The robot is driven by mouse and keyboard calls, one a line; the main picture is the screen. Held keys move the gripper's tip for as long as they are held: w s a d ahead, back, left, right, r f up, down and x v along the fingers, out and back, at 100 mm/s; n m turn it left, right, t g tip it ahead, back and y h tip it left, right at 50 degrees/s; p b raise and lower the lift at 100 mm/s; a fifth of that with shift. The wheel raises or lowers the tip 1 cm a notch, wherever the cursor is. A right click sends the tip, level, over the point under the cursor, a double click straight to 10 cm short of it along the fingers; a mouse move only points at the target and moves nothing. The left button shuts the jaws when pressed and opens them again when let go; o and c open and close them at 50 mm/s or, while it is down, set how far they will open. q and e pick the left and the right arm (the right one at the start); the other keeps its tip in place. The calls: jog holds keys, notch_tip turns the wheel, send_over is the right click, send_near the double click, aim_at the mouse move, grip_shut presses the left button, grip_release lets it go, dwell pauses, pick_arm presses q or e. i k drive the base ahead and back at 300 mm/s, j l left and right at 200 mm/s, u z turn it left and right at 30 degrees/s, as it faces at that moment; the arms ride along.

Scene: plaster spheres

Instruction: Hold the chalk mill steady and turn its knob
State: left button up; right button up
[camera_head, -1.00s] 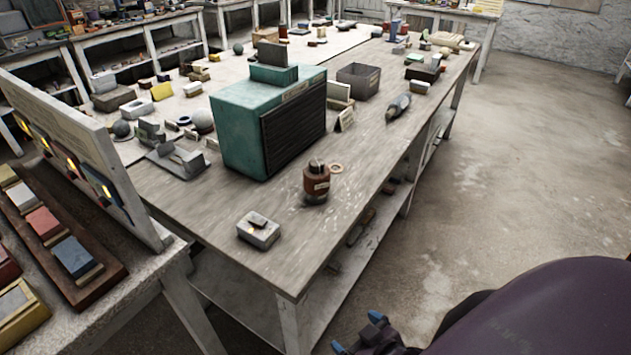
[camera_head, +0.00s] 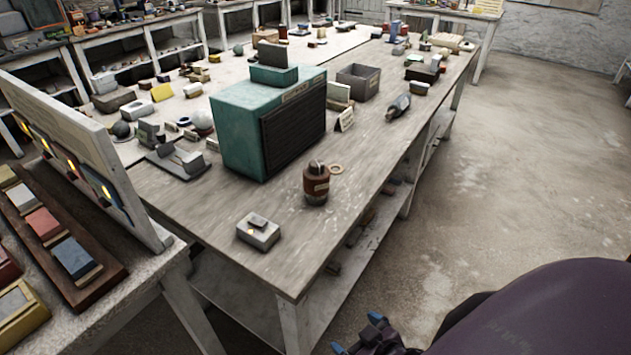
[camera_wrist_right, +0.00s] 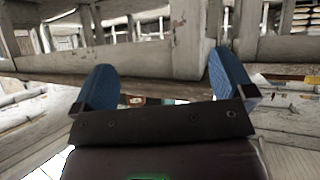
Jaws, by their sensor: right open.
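The chalk mill appears to be the small reddish-brown cylinder (camera_head: 316,185) with a label and a dark knob (camera_head: 315,166) on top. It stands upright near the front edge of the long wooden table (camera_head: 290,265). My right gripper (camera_head: 358,338) is at the bottom of the head view, below the tabletop and well apart from the mill. In the right wrist view its two blue fingertips (camera_wrist_right: 165,88) are spread with nothing between them. My left gripper is not in view.
A small grey box (camera_head: 258,232) sits near the front left corner. White table legs and a lower shelf lie ahead of my right gripper. Floor at right is clear.

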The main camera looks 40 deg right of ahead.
aim_at(317, 166)
jog(key=i+l+u, duration=0.1)
jog(key=l+u, duration=0.2)
jog(key=l, duration=0.85)
jog(key=l+u, duration=0.25)
jog(key=l, duration=0.95)
